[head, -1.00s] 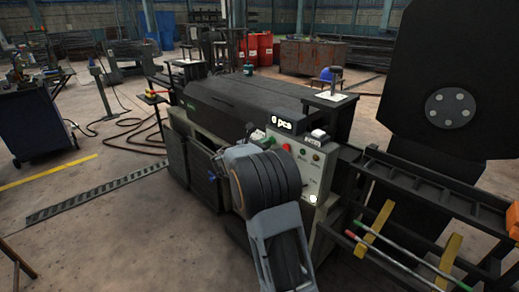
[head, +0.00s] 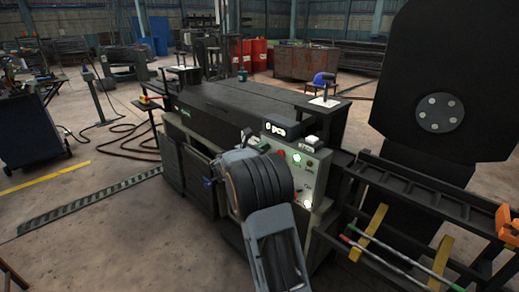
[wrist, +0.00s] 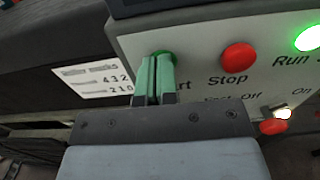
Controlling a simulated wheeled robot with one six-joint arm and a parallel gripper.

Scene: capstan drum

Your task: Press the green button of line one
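The green button (wrist: 163,54) shows in the wrist view at the panel's left, mostly hidden behind my green fingertips. My gripper (wrist: 157,75) is shut, its two fingers side by side with nothing visible between them. The tips are at the button, seemingly touching it; how far it is pressed in is hidden. The label beneath is partly covered, showing "rt". A red button marked Stop (wrist: 239,57) sits to the right. Beyond it the green Run lamp (wrist: 307,38) glows. In the head view my arm covers the left of the control panel (head: 311,180).
A ladder-like rack with coloured bars (head: 362,232) is at the right. Open floor lies at the left.

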